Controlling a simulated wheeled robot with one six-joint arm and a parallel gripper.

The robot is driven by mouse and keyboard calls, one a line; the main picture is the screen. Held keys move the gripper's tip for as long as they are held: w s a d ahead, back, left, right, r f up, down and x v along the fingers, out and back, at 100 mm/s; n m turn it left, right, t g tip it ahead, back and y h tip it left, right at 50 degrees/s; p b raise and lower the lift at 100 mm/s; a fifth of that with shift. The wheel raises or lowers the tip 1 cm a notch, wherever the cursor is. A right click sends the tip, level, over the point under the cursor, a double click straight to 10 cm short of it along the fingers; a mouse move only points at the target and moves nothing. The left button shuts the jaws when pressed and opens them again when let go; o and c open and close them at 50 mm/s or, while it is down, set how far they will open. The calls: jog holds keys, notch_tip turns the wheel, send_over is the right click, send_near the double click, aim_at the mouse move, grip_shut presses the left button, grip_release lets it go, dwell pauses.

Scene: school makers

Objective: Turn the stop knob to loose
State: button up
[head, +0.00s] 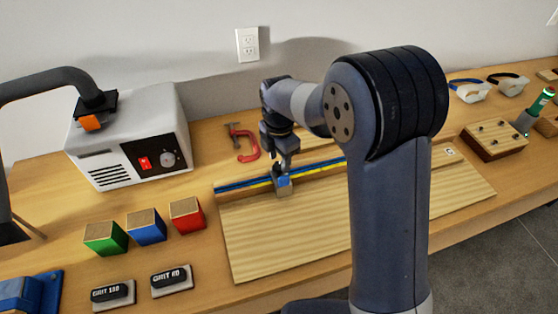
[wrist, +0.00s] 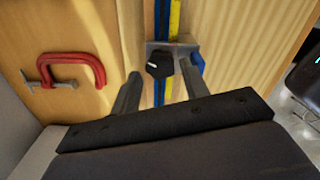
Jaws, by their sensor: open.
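The stop knob (wrist: 160,65) is black with a small white mark toward its left side in the wrist view. It sits on a grey metal stop block (wrist: 180,48), which straddles the blue and yellow rail (wrist: 167,20). A blue part (wrist: 197,64) shows at the block's right side. In the head view the stop block (head: 284,188) is on the rail of the wooden board. My gripper (wrist: 160,72) is open, with one finger on each side of the knob and a gap to each. In the head view my gripper (head: 281,168) is directly over the stop, hiding the knob.
A red clamp (head: 245,144) lies behind the rail, left of my gripper. A grey machine (head: 130,140) with a red switch stands at the left. Green, blue and red blocks (head: 147,227) stand in front of it. A wooden block with holes (head: 495,139) is at the right.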

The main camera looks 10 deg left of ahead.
aim_at(279, 165)
notch_tip(279, 165, up, 9)
dwell(0.3)
notch_tip(279, 165, down, 11)
jog(key=shift+r, duration=0.1)
dwell(0.6)
dwell(0.4)
